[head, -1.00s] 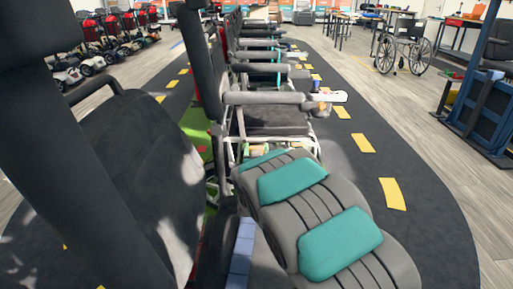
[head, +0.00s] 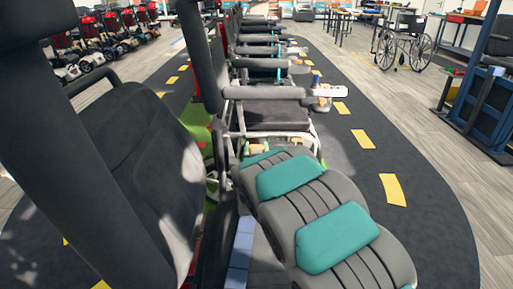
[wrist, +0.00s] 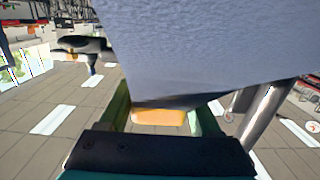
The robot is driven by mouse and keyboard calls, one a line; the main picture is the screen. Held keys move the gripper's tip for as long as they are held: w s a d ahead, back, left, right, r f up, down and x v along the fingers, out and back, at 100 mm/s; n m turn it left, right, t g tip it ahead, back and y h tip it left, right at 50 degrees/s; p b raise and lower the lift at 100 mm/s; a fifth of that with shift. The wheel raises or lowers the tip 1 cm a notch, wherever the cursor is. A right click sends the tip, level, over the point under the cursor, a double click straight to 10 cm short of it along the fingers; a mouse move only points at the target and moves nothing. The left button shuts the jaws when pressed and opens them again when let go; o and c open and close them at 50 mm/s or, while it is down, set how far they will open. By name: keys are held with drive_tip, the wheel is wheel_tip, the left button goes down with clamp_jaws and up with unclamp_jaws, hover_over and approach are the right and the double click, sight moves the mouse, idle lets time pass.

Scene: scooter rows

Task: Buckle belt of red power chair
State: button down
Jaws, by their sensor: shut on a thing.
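In the wrist view my gripper (wrist: 160,118) has green fingers closed on an orange-yellow piece (wrist: 158,117), the visible end of what it holds. Whether this is part of the belt cannot be told. In the head view my gripper is hidden behind my grey and teal arm, which reaches towards a black power chair seat (head: 270,116) with a grey armrest (head: 264,93). A narrow red part (head: 192,258) shows low beside the nearest black chair (head: 135,150). Which chair is the red one is unclear. I make out no belt or buckle.
A large blue-grey surface (wrist: 190,50) fills the upper wrist view, close above the fingers. Several more chairs stand in a row behind. Scooters (head: 85,45) line the left. A wheelchair (head: 405,42) and a blue frame (head: 485,105) stand at right. The floor right of the row is clear.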

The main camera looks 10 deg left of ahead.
drive_tip(key=shift+f, duration=0.45)
